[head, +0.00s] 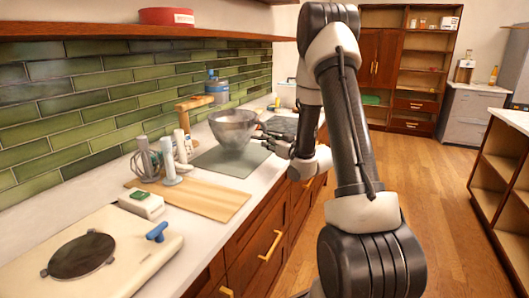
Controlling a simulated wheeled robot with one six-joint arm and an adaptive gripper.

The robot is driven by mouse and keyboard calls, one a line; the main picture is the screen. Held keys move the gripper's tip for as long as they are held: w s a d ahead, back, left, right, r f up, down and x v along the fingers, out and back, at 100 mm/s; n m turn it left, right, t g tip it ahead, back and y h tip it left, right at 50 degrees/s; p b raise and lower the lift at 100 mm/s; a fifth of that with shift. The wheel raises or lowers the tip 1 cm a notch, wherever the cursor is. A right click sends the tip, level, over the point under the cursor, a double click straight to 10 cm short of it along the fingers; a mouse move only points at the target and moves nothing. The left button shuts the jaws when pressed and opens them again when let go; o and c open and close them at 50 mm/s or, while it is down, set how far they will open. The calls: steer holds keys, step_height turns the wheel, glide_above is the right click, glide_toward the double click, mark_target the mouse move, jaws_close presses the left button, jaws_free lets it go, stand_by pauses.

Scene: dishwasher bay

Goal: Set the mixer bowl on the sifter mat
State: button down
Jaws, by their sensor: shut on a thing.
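The mixer bowl (233,131) is a grey, shiny, wide-rimmed bowl, upright, over the grey mat on the counter. That mat, which I take to be the sifter mat (213,163), lies flat on the white counter, partly hidden by the bowl. My gripper (263,137) reaches in from the right and is shut on the bowl's right side near the rim. The fingertips are small in this view. I cannot tell whether the bowl's base touches the mat or hangs slightly above it.
A wooden board (215,202) lies in front of the mat, with a whisk-like tool (146,160) and bottles at its back left. A blue-topped container (217,88) and wooden stand (187,112) are behind. A dark item (284,128) lies right of the bowl.

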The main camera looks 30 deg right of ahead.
steer(key=shift+f, duration=2.05)
steer(key=c, duration=1.4)
jaws_free()
steer(key=shift+f, duration=0.1)
steer(key=shift+c, duration=0.2)
